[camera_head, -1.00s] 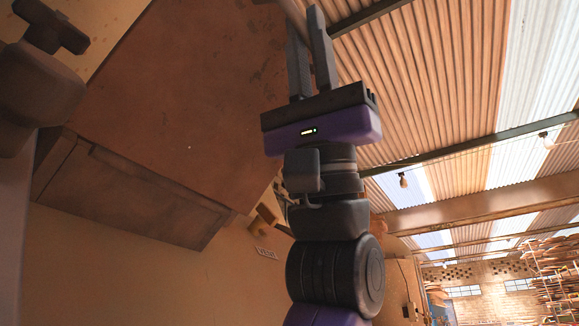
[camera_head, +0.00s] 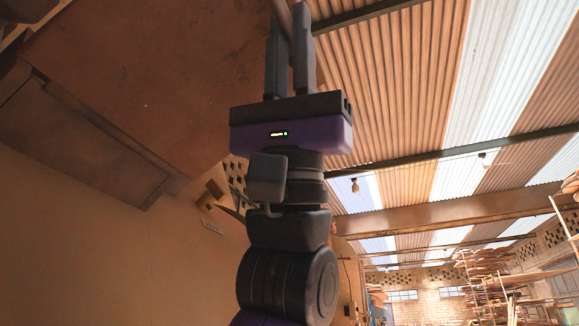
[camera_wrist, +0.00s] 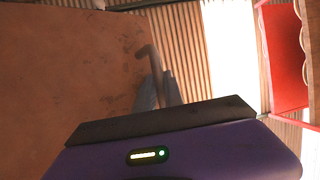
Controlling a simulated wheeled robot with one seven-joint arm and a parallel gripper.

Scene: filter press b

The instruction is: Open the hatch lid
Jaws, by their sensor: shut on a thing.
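The hatch lid seems to be the large rusty-brown plate (camera_head: 150,70) at the upper left of the head view. It also fills the left of the wrist view (camera_wrist: 65,60). My gripper (camera_head: 288,18) is at the top centre, beside the plate's right side, its fingers pointing up. It is shut on a thin dark bar (camera_head: 283,14), which looks like a handle. In the wrist view the bar (camera_wrist: 153,58) rises between the fingers of my gripper (camera_wrist: 159,80) and bends at its top. Where the bar joins the lid is not clear.
A brown box-like ledge (camera_head: 80,140) lies below the plate at the left. A plain tan wall (camera_head: 120,250) stands under it, with a small label (camera_head: 212,227). Roof sheets and beams are at the right, with loaded racks (camera_head: 495,280) far off.

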